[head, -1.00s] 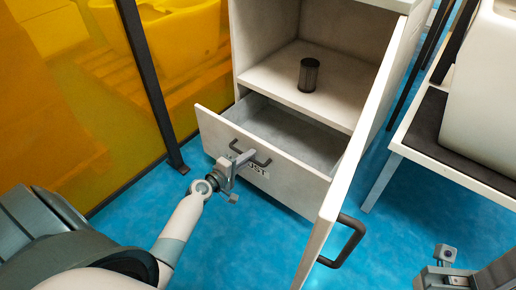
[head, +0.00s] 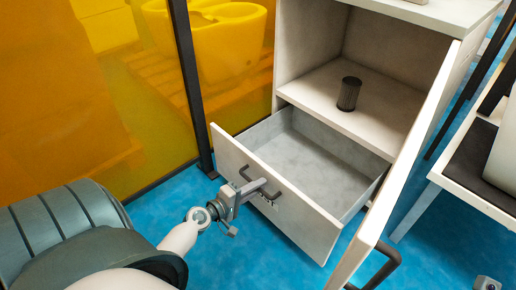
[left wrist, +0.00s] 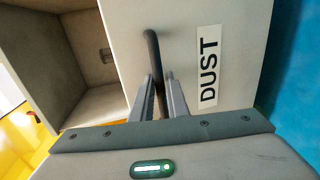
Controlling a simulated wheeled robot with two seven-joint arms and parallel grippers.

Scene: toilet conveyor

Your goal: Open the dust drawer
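The dust drawer (head: 285,228) is the low drawer of a pale cabinet and stands well out, its empty grey inside showing. Its front carries a dark bar handle (head: 262,188). In the left wrist view the handle (left wrist: 152,60) runs between my left gripper's fingers (left wrist: 162,95), beside a label reading DUST (left wrist: 208,67). My left gripper (head: 250,190) is at the handle in the head view, with its fingers closed around the bar. A small part of my right gripper (head: 487,284) shows at the lower right edge; its fingers are not visible.
A dark ribbed cylinder (head: 349,93) stands on the shelf above the drawer. The open cabinet door (head: 400,170) with a dark handle is to the right. A white table (head: 470,190) stands beyond it. A yellow see-through panel with a dark post (head: 190,80) is at the left.

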